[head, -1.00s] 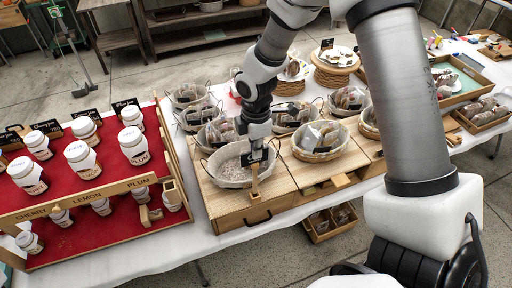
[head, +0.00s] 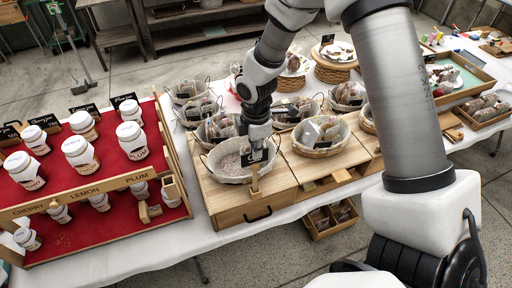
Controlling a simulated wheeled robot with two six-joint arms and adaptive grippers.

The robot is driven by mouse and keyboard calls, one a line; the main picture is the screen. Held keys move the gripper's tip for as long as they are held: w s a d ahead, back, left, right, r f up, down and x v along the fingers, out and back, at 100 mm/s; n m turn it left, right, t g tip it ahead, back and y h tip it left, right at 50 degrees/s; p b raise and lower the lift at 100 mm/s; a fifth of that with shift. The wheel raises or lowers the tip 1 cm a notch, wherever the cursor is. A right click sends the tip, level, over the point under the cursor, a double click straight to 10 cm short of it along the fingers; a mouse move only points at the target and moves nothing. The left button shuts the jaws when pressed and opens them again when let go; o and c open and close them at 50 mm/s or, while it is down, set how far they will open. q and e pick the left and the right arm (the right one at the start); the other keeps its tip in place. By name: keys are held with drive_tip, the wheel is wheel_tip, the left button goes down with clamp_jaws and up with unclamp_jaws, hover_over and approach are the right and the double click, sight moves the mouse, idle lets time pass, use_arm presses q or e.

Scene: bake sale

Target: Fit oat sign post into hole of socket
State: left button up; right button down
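My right gripper (head: 258,146) points down over the front rim of a lined wicker basket (head: 228,174). It appears shut on the oat sign (head: 254,157), a small black card with white lettering too small to read. A light wooden post (head: 254,177) stands below the card, about upright, in front of the basket. Its lower end meets a small wooden socket (head: 254,192) at the front edge of the wooden crate. I cannot tell whether the post is inside the hole or just on it. The fingers partly hide the card. My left gripper is not in view.
A red-lined jar rack (head: 90,192) stands at the left. More baskets (head: 320,136) of wrapped goods sit behind and to the right. A wooden block (head: 342,175) lies at the crate front. White tablecloth (head: 185,243) is bare in front.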

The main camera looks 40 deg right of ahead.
drive_tip(key=shift+f+b, duration=0.6)
drive_tip(key=shift+f, duration=0.5)
drive_tip(key=c, duration=1.2)
unclamp_jaws()
drive_tip(key=shift+c, duration=0.2)
drive_tip(key=shift+r, duration=0.1)
wheel_tip(320, 180, up, 12)
